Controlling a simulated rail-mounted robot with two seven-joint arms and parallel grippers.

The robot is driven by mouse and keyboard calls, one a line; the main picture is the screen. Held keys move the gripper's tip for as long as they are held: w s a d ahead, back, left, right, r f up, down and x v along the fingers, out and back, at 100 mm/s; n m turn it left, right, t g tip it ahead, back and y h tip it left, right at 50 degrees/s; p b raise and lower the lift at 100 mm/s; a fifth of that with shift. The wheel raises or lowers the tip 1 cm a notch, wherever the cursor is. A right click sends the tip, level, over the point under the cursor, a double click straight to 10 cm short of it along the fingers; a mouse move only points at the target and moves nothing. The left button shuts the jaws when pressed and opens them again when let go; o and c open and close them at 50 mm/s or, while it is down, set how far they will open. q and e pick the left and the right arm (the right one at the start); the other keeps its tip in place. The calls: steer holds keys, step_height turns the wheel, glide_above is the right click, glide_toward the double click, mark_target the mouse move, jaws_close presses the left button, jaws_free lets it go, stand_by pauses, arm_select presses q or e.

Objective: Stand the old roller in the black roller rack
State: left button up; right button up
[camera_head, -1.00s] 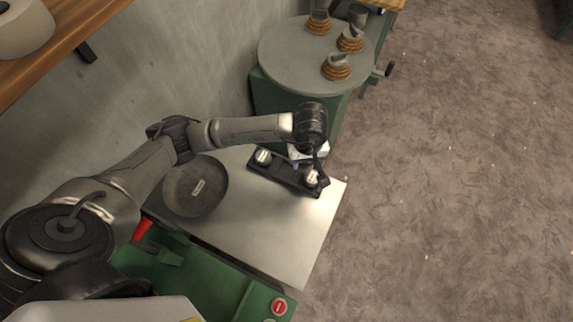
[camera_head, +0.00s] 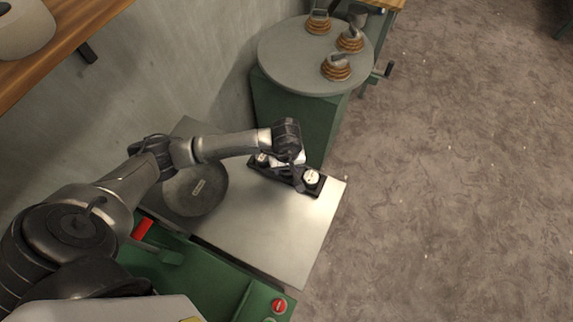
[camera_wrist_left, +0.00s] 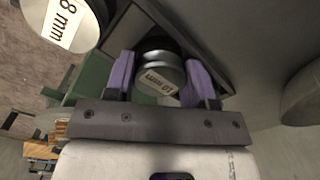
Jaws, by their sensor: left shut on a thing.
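My left gripper (camera_head: 278,163) is over the left part of the black roller rack (camera_head: 290,182) on the metal table. In the left wrist view, its purple fingers (camera_wrist_left: 159,68) are shut on a metal roller labelled 10 mm (camera_wrist_left: 160,80). The rack's dark edge (camera_wrist_left: 190,40) runs just behind this roller. I cannot tell whether the roller touches the rack floor. A second roller, labelled 8 mm (camera_wrist_left: 66,20), stands at the rack's right end in the head view (camera_head: 312,177). My right gripper is not in view.
A dark round bowl (camera_head: 190,195) with a label lies left of the rack. A green stand with a round grey top (camera_head: 300,75) holds several brown ringed pieces behind. The table's front right part (camera_head: 270,235) is clear. A red button (camera_head: 279,306) is on the green machine.

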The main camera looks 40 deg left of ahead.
arm_select(q)
steer(key=shift+w, duration=0.1)
steer(key=shift+f, duration=0.1)
steer(key=o, duration=1.2)
steer(key=shift+o, duration=0.2)
step_height(320, 180, up, 12)
steer(key=shift+r, duration=0.2)
